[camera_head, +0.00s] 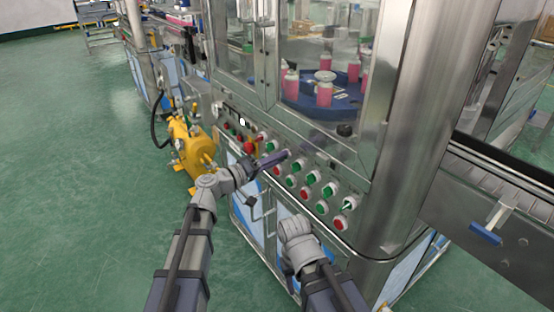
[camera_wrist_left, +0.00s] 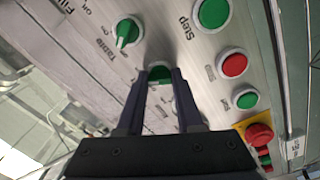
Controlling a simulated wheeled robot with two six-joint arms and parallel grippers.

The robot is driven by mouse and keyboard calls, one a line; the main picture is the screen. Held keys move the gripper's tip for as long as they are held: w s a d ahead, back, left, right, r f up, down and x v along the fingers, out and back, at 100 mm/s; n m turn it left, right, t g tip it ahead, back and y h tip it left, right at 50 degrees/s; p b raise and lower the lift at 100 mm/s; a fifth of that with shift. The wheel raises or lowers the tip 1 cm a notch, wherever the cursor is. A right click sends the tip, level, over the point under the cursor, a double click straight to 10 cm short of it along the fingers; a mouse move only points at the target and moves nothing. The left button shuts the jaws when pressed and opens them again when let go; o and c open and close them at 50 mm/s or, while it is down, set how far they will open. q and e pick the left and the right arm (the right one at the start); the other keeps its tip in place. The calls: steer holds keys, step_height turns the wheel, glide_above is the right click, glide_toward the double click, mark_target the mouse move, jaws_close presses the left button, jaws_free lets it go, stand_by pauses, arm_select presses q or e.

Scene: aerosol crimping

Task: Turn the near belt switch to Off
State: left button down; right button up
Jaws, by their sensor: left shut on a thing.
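My left gripper (camera_head: 284,154) is at the machine's control panel (camera_head: 315,170), with its fingers pointing at the panel. In the left wrist view its dark fingers (camera_wrist_left: 160,78) are shut on a green switch knob (camera_wrist_left: 158,71), which they mostly cover. The label of this knob is hidden, so I cannot tell its setting or whether it is the near belt switch. A green rotary switch marked Table (camera_wrist_left: 128,32) is beside it. My right arm is in front of the panel's lower side in the head view, and its gripper does not show.
Green and red buttons stand close around, including a green Step button (camera_wrist_left: 213,12), a red button (camera_wrist_left: 233,65) and a red emergency stop (camera_wrist_left: 259,136) on yellow. A yellow machine (camera_head: 188,145) stands on the floor at left. A conveyor (camera_head: 500,190) runs at right.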

arm_select(q)
steer(key=n, duration=1.1)
stand_by(0.3)
steer(key=shift+n, duration=0.5)
steer(key=c, duration=0.6)
jaws_free()
steer(key=shift+o, duration=0.2)
steer(key=shift+a, duration=0.1)
steer(key=v, duration=0.7)
steer(key=shift+s+a, duration=0.25)
steer(key=shift+s, duration=0.05)
